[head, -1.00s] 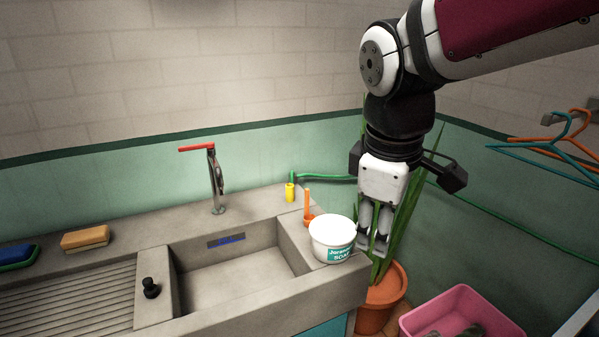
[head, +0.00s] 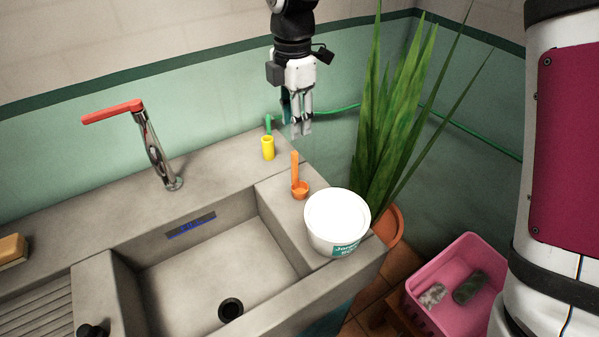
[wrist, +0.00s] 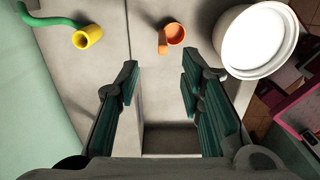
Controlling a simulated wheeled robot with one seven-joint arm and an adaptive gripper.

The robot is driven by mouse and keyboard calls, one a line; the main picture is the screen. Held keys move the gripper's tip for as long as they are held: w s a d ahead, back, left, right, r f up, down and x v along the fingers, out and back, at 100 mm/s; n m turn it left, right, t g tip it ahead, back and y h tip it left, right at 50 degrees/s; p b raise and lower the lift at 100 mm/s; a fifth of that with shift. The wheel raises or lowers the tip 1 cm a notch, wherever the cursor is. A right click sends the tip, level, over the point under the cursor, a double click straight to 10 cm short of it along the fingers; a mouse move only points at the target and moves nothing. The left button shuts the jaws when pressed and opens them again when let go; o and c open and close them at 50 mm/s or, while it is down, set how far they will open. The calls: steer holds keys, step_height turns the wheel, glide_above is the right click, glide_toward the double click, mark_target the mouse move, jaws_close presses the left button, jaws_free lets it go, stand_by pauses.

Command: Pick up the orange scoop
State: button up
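The orange scoop (head: 300,189) sits on the sink's right ledge, its handle standing up towards the back. It also shows in the wrist view (wrist: 175,35), at the top middle, beyond my fingertips. My gripper (head: 301,131) hangs in the air near the wall, above and behind the scoop in the head view. In the wrist view my gripper (wrist: 160,82) has its two fingers wide apart, with nothing between them. It is apart from the scoop.
A white soap tub (head: 337,219) stands close to the right of the scoop. A yellow nozzle (head: 267,148) on a green hose lies behind it. The sink basin (head: 222,268) and red-handled faucet (head: 150,145) are left. A plant (head: 395,110) and pink crate (head: 425,300) are right.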

mark_target(295, 166)
step_height(295, 166, down, 8)
steer(key=shift+r, duration=0.1)
steer(key=shift+s+f, duration=0.2)
steer(key=shift+f, duration=2.5)
jaws_close()
